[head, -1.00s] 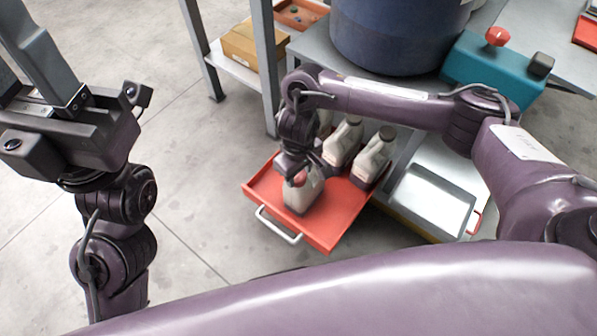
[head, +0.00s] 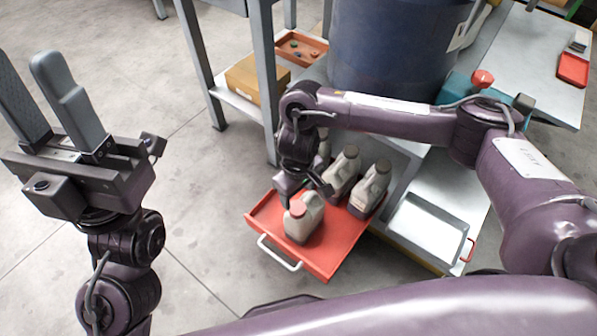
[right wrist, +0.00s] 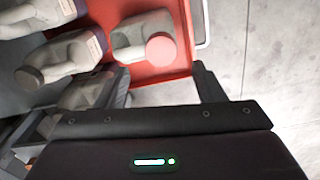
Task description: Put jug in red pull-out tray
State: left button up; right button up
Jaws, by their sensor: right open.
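A pale grey jug with a red cap (head: 304,217) stands upright on the front part of the red pull-out tray (head: 322,260). In the right wrist view the same jug (right wrist: 128,35) stands on the red tray (right wrist: 178,66). My right gripper (right wrist: 164,84) is open and empty, its fingertips apart from this jug. My left gripper (head: 25,62) is open, empty and points upward at the far left, away from the tray.
Two more jugs with grey-brown caps (head: 342,172) (head: 370,188) stand close behind on the tray's back part; another is partly hidden. A shelf post (head: 265,90), cardboard box (head: 256,78), blue drum (head: 395,55) and metal tray (head: 430,228) are around. Floor at left is free.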

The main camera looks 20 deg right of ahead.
pick_arm(q)
jog(key=w+d+f+n+g+y+p, duration=0.1)
jog(key=w+f+g+y, duration=0.3)
jog(key=f, duration=0.4)
jog(key=w+d+f+n+g+y+p, duration=0.2)
jog(key=w+d+f+n+g+y, duration=0.1)
jog(key=w+f+y, duration=0.3)
notch_tip(320, 180, down, 2)
jog(key=shift+w+d+g, duration=0.7)
jog(key=shift+w+d, duration=0.15)
jog(key=shift+w, duration=0.35)
pick_arm(e)
notch_tip(320, 180, up, 5)
jog(key=shift+r, duration=0.1)
jog(key=shift+s, duration=0.1)
